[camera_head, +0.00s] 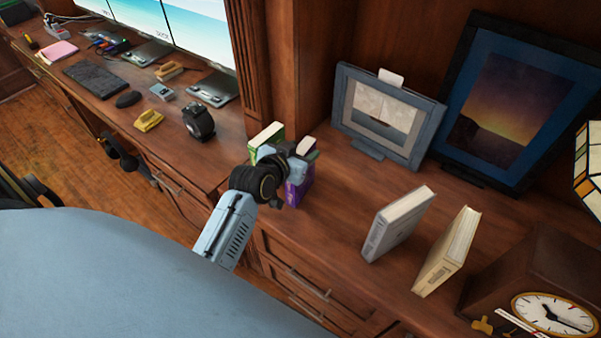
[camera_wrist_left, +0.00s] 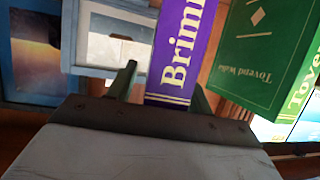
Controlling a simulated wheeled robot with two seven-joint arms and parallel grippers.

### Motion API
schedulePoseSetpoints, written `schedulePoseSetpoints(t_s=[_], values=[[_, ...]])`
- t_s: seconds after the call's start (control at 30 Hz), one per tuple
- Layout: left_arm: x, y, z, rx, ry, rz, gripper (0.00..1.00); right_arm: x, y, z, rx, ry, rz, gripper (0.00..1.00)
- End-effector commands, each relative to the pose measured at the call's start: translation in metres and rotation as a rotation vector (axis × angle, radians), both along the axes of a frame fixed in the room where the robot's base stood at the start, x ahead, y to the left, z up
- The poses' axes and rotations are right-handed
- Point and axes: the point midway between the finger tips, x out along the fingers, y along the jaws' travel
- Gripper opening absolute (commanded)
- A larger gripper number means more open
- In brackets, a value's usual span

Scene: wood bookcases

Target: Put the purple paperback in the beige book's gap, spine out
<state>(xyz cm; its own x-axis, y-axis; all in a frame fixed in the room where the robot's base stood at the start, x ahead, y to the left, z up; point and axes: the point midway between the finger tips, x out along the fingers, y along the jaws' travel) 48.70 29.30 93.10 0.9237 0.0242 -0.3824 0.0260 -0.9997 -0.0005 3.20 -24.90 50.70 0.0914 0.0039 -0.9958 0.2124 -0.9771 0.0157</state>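The purple paperback (camera_head: 298,191) stands on the wooden shelf beside a green book, mostly hidden by my left gripper (camera_head: 284,160) in the head view. In the left wrist view the purple paperback (camera_wrist_left: 180,50) stands between the two fingers, its lettered spine facing the camera. My left gripper (camera_wrist_left: 160,92) looks open around it, with a small gap at the left finger. The beige book (camera_head: 446,252) stands upright farther right, with a bare gap between it and a grey book (camera_head: 398,224). My right gripper is in neither view.
The green book (camera_head: 265,136) is close beside the purple one and also shows in the left wrist view (camera_wrist_left: 265,50). Picture frames (camera_head: 383,110) stand behind. A wooden clock (camera_head: 550,312) is right of the beige book. The shelf between the purple and grey books is clear.

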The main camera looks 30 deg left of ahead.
Motion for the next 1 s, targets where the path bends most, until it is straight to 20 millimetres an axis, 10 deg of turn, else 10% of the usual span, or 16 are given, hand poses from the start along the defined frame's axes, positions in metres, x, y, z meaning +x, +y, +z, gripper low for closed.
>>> schedulePoseSetpoints(t_s=[0.37, 1.0], values=[[0.0, 0.0, 0.0, 0.0, 0.001, 0.0, 0.0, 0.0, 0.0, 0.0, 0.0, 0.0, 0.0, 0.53], [0.001, 0.0, 0.034, 0.002, -0.008, 0.0, 0.0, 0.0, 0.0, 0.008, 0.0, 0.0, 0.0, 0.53]])
